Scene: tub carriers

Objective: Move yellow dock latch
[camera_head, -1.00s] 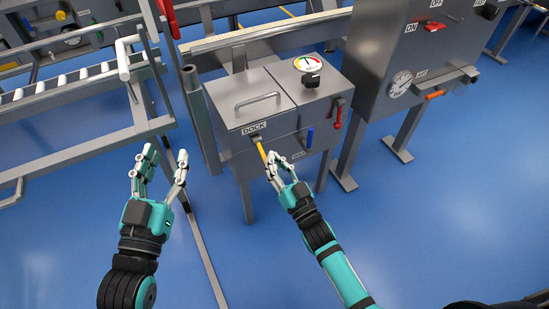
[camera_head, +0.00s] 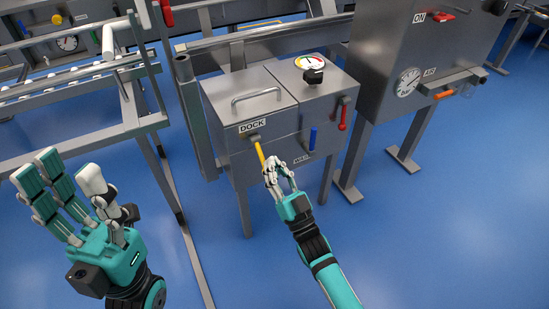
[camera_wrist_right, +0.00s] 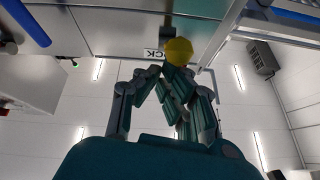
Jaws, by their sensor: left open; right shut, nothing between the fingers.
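The yellow dock latch (camera_head: 259,152) is a thin lever on the front of the grey metal box, just below the DOCK label (camera_head: 252,126). It points downward, slightly to the right. My right gripper (camera_head: 278,170) is shut and empty, with its fingertips beside the lever's lower end; I cannot tell whether they touch it. In the right wrist view the latch's round yellow end (camera_wrist_right: 178,50) shows just beyond the fingers (camera_wrist_right: 172,82). My left gripper (camera_head: 75,190) is open and empty at the lower left, away from the box.
The box carries a lid handle (camera_head: 257,96), a round gauge (camera_head: 311,62), a blue lever (camera_head: 312,139) and a red lever (camera_head: 343,114). A grey cabinet (camera_head: 385,60) stands to the right. A roller rack (camera_head: 80,120) is at left. Blue floor lies open at right.

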